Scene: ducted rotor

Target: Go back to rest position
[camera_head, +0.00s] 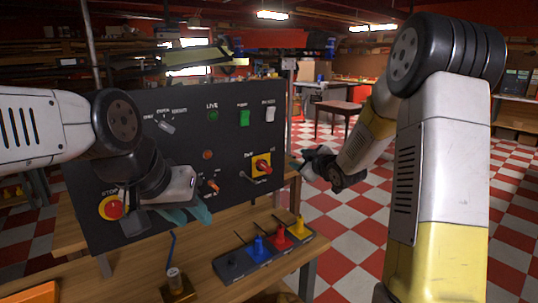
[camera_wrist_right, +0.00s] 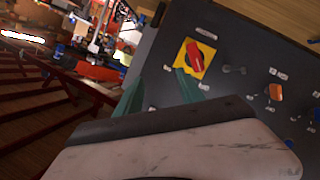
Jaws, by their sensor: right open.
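My left gripper (camera_head: 188,214) hangs in front of the lower part of the black control panel (camera_head: 180,95), its teal fingers pointing down and right. Whether its jaws are apart is unclear. My right gripper (camera_head: 297,168) is beside the panel's right edge, near the red rotary switch on a yellow plate (camera_head: 262,164). In the right wrist view its teal fingers (camera_wrist_right: 160,92) stand apart with nothing seen between them, and the red switch (camera_wrist_right: 196,58) shows just beyond them. A red stop button (camera_head: 114,208) on yellow is left of my left gripper.
The panel stands on a wooden bench (camera_head: 140,276). In front are a dark block with blue, red and yellow pieces (camera_head: 262,249) and a small stand with a blue rod (camera_head: 175,283). A red table (camera_head: 338,106) stands behind on checkered floor, which is open at right.

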